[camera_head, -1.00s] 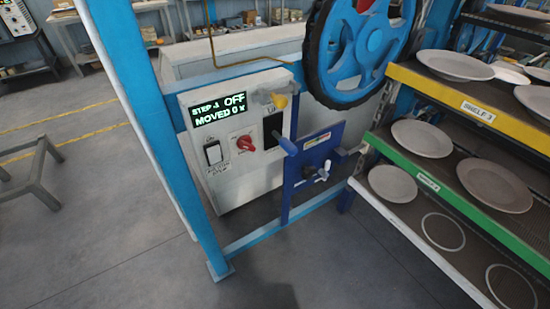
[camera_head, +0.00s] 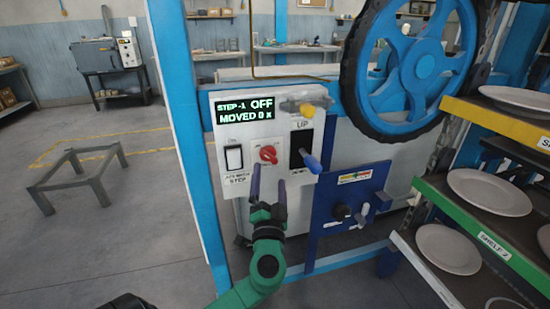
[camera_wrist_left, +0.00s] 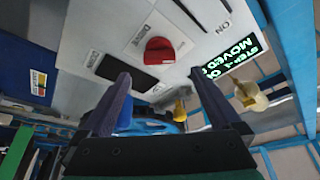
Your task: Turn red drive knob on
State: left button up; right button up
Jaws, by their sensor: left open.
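The red drive knob (camera_head: 268,154) is on the white control panel (camera_head: 232,186), between a white rocker switch and a black lever slot. My left gripper (camera_head: 268,182) is open just below the knob in the head view, with its two dark fingers pointing up at the panel. In the left wrist view the red knob (camera_wrist_left: 159,50) lies ahead, between and beyond the open fingertips (camera_wrist_left: 158,88). Nothing is between the fingers, and they look apart from the knob. The display (camera_head: 244,110) reads "STEP -1 OFF, MOVED 0". My right gripper is not in view.
A blue-handled lever (camera_head: 312,164) sits right of the knob, and a yellow knob (camera_head: 307,111) is above it. Plate shelves (camera_head: 465,240) stand at the right.

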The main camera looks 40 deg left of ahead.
aim_at(270, 160)
pick_arm(q)
jog(key=p+x, duration=0.1)
jog(key=x, duration=0.5)
jog(key=shift+w+a, duration=0.2)
jog(key=shift+w, duration=0.05)
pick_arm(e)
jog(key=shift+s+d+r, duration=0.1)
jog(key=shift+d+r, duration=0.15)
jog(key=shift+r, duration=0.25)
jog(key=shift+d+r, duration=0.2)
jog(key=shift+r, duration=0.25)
pick_arm(q)
jog(key=c, duration=1.4)
jog(key=shift+o, duration=0.2)
